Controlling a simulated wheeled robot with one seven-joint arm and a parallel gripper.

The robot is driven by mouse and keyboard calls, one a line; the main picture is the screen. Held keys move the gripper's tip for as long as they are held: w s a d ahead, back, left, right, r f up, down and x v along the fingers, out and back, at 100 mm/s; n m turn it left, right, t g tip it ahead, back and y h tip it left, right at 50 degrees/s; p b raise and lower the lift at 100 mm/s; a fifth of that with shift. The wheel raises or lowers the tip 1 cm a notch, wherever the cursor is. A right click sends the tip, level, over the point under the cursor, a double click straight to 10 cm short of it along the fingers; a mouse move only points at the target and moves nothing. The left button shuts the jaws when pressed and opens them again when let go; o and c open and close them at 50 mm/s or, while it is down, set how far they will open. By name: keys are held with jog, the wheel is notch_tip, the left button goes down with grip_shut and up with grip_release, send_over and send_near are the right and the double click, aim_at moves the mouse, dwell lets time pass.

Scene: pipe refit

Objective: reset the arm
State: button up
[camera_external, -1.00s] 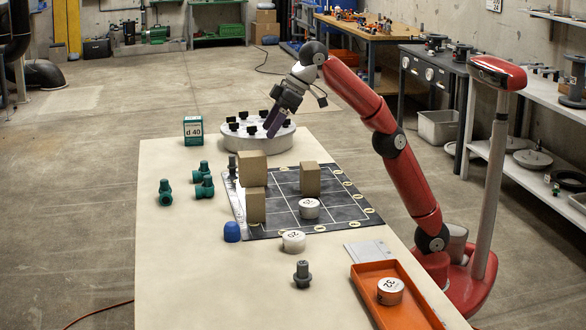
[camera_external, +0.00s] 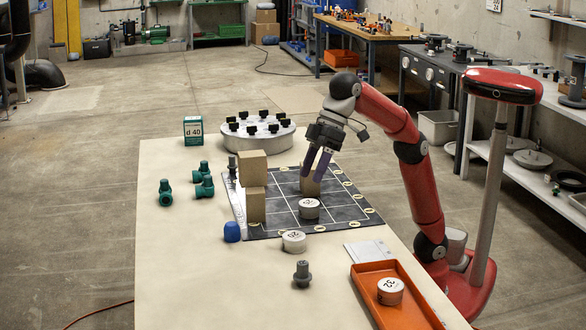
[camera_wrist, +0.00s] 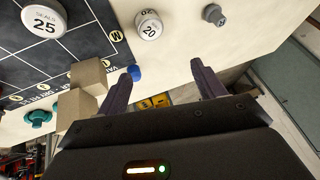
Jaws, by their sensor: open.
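My gripper (camera_external: 318,163) is open and empty above the dark gridded mat (camera_external: 283,221), in front of a cardboard-coloured block (camera_external: 310,187) that it partly hides. In the wrist view its two purple fingers (camera_wrist: 165,82) stand wide apart with nothing between their tips. The red arm bends up from the base at the right of the table and hangs its wrist downward. A white round tin (camera_external: 309,208) sits on the mat, and another white tin (camera_external: 293,241) lies just off its front edge; that one reads 20 in the wrist view (camera_wrist: 149,26).
Stacked blocks (camera_external: 252,168) stand at the mat's left. A round grey carousel with black knobs (camera_external: 258,138) is behind. Green fittings (camera_external: 165,193), a blue cap (camera_external: 232,232), a grey plug (camera_external: 302,275) and an orange tray (camera_external: 412,308) holding a tin (camera_external: 390,291) stand around. The table's front left is clear.

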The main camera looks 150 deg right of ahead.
jog(key=a+f+y+b, duration=0.2)
jog(key=a+f, duration=0.2)
jog(key=a, duration=0.6)
jog(key=a+f+y+b, duration=0.1)
jog(key=a+f, duration=0.4)
jog(key=a, duration=0.5)
jog(key=s+a+f+g+y+b, duration=0.1)
jog(key=s+a+f, duration=0.25)
jog(key=a, duration=0.25)
jog(key=s+a+f+y, duration=0.1)
jog(key=s+a+f, duration=0.25)
jog(key=a, duration=0.25)
jog(key=s+d+f+n+h+p, duration=0.1)
jog(key=s+d+f+n+p, duration=0.3)
jog(key=s+d, duration=0.3)
jog(key=s+d+f+n+h+p, duration=0.2)
jog(key=s+d+f+n+p, duration=0.2)
jog(key=s, duration=0.6)
jog(key=d+f, duration=0.2)
jog(key=d, duration=0.1)
jog(key=shift+s+n+t, duration=0.3)
jog(key=shift+s+t, duration=0.05)
jog(key=shift+t, duration=0.05)
jog(key=shift+o, duration=0.2)
